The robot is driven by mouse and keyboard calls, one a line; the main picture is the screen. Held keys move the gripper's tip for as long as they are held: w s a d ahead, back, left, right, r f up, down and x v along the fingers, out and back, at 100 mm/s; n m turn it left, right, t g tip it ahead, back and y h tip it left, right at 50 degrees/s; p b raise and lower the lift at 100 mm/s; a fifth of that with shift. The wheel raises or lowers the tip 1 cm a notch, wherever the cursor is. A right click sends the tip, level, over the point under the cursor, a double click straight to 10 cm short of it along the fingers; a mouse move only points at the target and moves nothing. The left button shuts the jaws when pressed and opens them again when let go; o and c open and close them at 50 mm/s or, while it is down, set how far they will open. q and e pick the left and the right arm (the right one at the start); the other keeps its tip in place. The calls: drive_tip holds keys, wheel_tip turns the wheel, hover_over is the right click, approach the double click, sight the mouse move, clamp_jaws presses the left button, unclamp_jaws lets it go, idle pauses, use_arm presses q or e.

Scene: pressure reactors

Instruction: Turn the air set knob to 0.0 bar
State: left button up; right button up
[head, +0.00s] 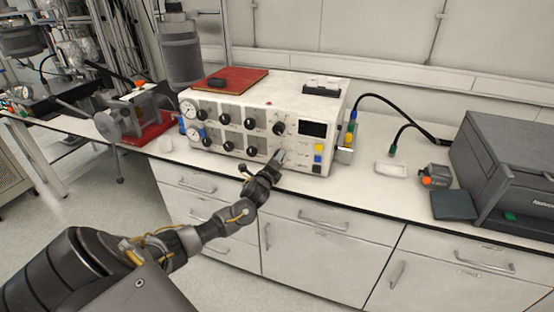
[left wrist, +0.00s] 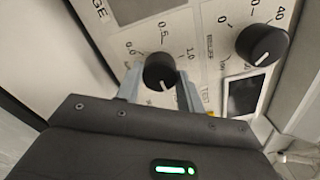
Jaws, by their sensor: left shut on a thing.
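The air set knob (left wrist: 160,72) is black and round, on a white panel with a scale marked 0.0, 0.5 and 1.0. Its white mark sits on the lower edge in the left wrist view, away from the printed numbers. My left gripper (left wrist: 158,90) has one pale finger on each side of the knob and is shut on it. In the head view the left gripper (head: 275,160) is at the front of the white control unit (head: 267,108) and hides the knob there. My right gripper is not in view.
A second black knob (left wrist: 262,45), marked up to 40, sits close to the right, with a dark display (left wrist: 241,96) below it. Several other knobs and gauges cover the unit's front. A grey device (head: 505,165) stands at right. The counter (head: 350,190) before the unit is mostly clear.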

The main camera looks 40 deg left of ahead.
use_arm(q)
drive_tip(key=n+p, duration=0.1)
drive_tip(key=n, duration=0.4)
drive_tip(key=shift+n, duration=0.4)
drive_tip(key=n, duration=0.5)
drive_tip(key=shift+p, duration=0.35)
drive_tip(key=n, duration=0.5)
drive_tip(key=shift+n+p, duration=0.3)
drive_tip(key=shift+n, duration=0.1)
drive_tip(key=n, duration=0.6)
drive_tip(key=shift+p, duration=0.4)
drive_tip(key=n, duration=0.5)
drive_tip(key=shift+n+p, duration=0.4)
drive_tip(key=n+p, duration=0.1)
drive_tip(key=n, duration=0.4)
drive_tip(key=n+p, duration=0.1)
drive_tip(key=n, duration=0.4)
drive_tip(key=shift+n, duration=0.4)
drive_tip(key=n+p, duration=0.1)
drive_tip(key=n, duration=0.3)
drive_tip(key=shift+n, duration=0.3)
